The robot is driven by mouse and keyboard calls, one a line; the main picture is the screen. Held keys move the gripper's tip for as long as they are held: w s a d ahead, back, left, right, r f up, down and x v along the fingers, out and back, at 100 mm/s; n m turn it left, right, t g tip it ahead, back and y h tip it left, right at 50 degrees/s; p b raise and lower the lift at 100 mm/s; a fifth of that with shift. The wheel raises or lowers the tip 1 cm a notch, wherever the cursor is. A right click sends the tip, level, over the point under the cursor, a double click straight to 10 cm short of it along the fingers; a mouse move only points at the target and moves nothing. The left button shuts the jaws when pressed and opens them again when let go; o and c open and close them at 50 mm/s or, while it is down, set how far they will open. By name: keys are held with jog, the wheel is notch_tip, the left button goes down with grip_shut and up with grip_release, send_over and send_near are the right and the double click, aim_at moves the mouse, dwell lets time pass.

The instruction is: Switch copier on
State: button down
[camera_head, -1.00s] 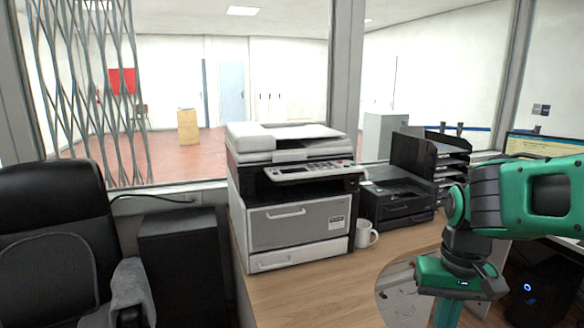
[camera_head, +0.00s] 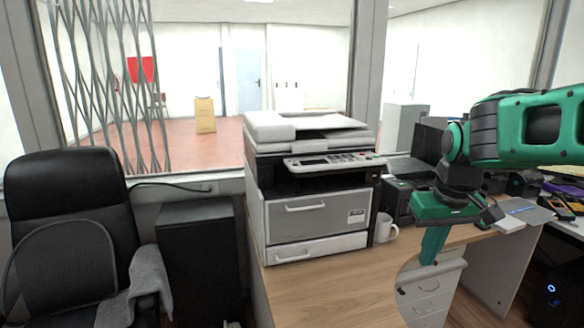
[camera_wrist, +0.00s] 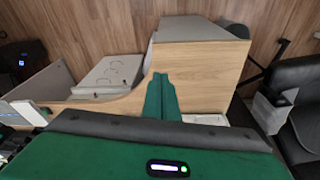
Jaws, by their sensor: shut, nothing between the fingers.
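The copier (camera_head: 310,218) is a white and grey machine with a dark middle section, standing on the wooden counter. Its control panel (camera_head: 335,160), with a small display and buttons, juts out at the upper front. I cannot make out its power state. My gripper (camera_head: 432,258) is green and hangs to the right of the copier, over the counter's right part, apart from the machine, its fingers pointing down. In the wrist view the fingers (camera_wrist: 160,95) lie together and empty, above the counter. The copier cannot be clearly made out in the wrist view.
A white mug (camera_head: 385,228) stands against the copier's right side, with a black printer (camera_head: 398,200) behind it. A black office chair (camera_head: 70,220) and a dark cabinet (camera_head: 197,255) are on the left. The counter (camera_head: 330,295) is bare in front of the copier.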

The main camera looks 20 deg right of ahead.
jog(key=w+a+r+n+t, duration=0.25)
jog(key=w+r, duration=0.25)
jog(key=w, duration=0.5)
notch_tip(320, 180, up, 17)
jog(key=n+t+y, duration=0.3)
jog(key=n+t, duration=0.1)
jog(key=n, duration=0.7)
send_over(295, 164)
jog(key=shift+s+d+h, duration=0.15)
jog(key=shift+s+h, duration=0.15)
jog(key=shift+s, duration=0.2)
jog(key=shift+f, duration=0.1)
jog(key=shift+f, duration=4.3)
jog(key=shift+f, duration=0.1)
jog(key=shift+s+f, duration=0.1)
jog(key=shift+f, duration=0.15)
